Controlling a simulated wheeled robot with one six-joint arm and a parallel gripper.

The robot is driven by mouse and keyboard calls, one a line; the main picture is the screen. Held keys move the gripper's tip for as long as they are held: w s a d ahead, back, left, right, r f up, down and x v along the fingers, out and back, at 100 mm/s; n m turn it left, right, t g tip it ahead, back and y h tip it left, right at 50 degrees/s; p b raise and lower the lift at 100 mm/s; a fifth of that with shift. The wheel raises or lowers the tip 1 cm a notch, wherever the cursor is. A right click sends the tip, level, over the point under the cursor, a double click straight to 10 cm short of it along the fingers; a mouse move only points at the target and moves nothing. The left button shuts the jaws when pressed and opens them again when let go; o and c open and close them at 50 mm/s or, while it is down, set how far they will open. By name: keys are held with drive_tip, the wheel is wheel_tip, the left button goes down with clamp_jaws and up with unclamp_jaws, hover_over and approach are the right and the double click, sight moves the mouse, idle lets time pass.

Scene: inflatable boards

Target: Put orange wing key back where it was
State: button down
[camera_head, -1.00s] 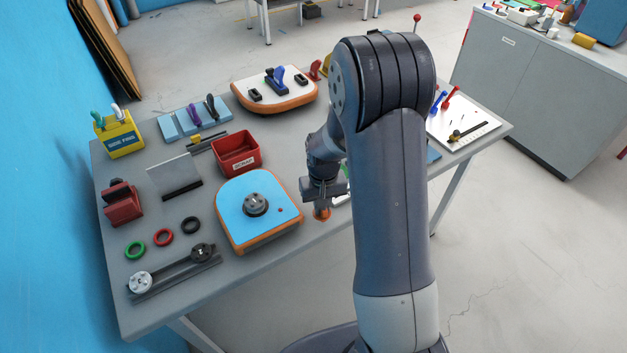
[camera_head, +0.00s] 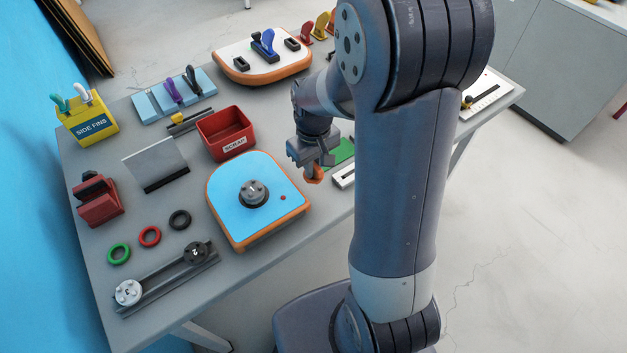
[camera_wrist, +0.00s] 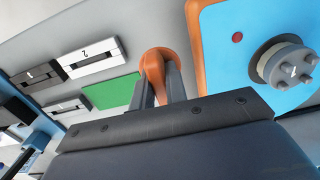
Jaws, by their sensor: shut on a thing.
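The orange wing key (camera_head: 313,174) is held in my gripper (camera_head: 312,168), above the table just right of the blue board with the orange edge. In the wrist view the rounded orange key (camera_wrist: 158,62) sits between the two fingers of my gripper (camera_wrist: 160,85), which are shut on it. Its lower part is hidden by the fingers. A green patch (camera_wrist: 112,91) lies on the table beside the key in the wrist view; it also shows behind the gripper in the head view (camera_head: 341,153).
The blue board (camera_head: 227,184) carries a grey valve (camera_head: 253,192). A red scrap bin (camera_head: 222,135) stands behind it. Slotted blocks numbered 1 (camera_wrist: 32,77) and 2 (camera_wrist: 92,57) lie near the green patch. My arm hides much of the table's right side.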

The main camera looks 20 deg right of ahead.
sight(314, 179)
drive_tip(key=shift+f, duration=2.6)
drive_tip(key=shift+f, duration=0.15)
drive_tip(key=c, duration=1.4)
unclamp_jaws()
wheel_tip(314, 179, up, 12)
drive_tip(key=shift+r, duration=0.2)
